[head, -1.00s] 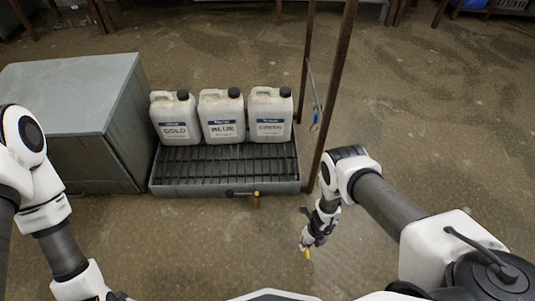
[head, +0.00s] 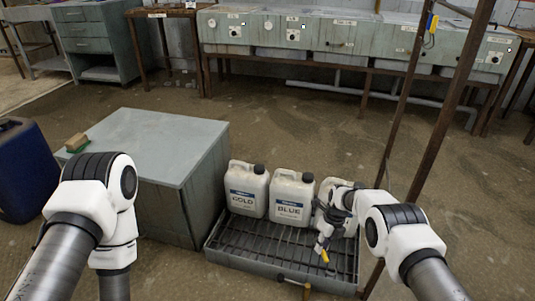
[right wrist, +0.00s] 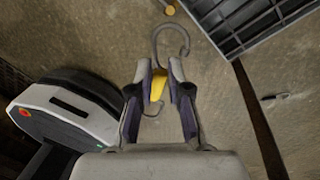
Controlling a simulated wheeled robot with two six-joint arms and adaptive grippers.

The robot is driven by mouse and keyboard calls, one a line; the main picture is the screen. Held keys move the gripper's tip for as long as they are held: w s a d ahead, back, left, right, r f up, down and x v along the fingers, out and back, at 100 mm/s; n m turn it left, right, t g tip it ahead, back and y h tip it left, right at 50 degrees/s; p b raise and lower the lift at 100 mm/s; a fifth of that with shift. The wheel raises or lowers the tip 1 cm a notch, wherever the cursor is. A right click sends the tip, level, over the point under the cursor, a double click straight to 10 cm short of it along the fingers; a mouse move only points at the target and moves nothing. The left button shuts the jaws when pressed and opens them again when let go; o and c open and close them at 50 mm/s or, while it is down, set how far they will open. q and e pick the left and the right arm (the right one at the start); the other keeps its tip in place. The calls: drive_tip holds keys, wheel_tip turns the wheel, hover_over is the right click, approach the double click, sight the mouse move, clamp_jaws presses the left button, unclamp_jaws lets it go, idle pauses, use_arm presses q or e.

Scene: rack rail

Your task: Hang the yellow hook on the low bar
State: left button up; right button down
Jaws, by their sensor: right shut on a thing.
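The yellow hook (right wrist: 157,84) is a grey S-shaped wire with a yellow sleeve. My right gripper (right wrist: 160,80) is shut on the yellow sleeve; the larger wire loop points away from it and a smaller curl shows below. In the head view the yellow of the hook (head: 325,257) hangs at the tip of my right gripper (head: 322,245), in front of the grated tray. Two dark upright posts (head: 447,125) stand right of the gripper; I cannot make out a low bar between them. My left arm shows, but its gripper does not.
The grated tray (head: 262,262) holds white jugs (head: 292,198), one mostly hidden by my right arm. A brass tap (head: 307,291) is at its front. A grey cabinet (head: 150,145) stands left. A yellow and blue item (head: 432,24) is high by the posts.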

drive_tip(key=w+a+r+n+g+h, duration=0.1)
drive_tip(key=a+r+n, duration=0.2)
drive_tip(key=r+n, duration=0.55)
drive_tip(key=a+r+n+h, duration=0.15)
drive_tip(key=r+n, duration=0.35)
drive_tip(key=r, duration=0.6)
drive_tip(key=s+d+r+n+t+h, duration=0.2)
drive_tip(key=s+d+n, duration=0.5)
drive_tip(key=n, duration=0.9)
drive_tip(key=s+r+p, duration=0.5)
drive_tip(key=r+p, duration=0.7)
drive_tip(key=p, duration=0.2)
drive_tip(key=s+a+r+p, duration=0.1)
drive_tip(key=s+r+p, duration=0.4)
drive_tip(key=r+p, duration=0.8)
drive_tip(key=shift+r+p, duration=0.3)
drive_tip(key=shift+p, duration=0.65)
drive_tip(key=shift+w+f+n, duration=0.1)
drive_tip(key=shift+n, duration=0.15)
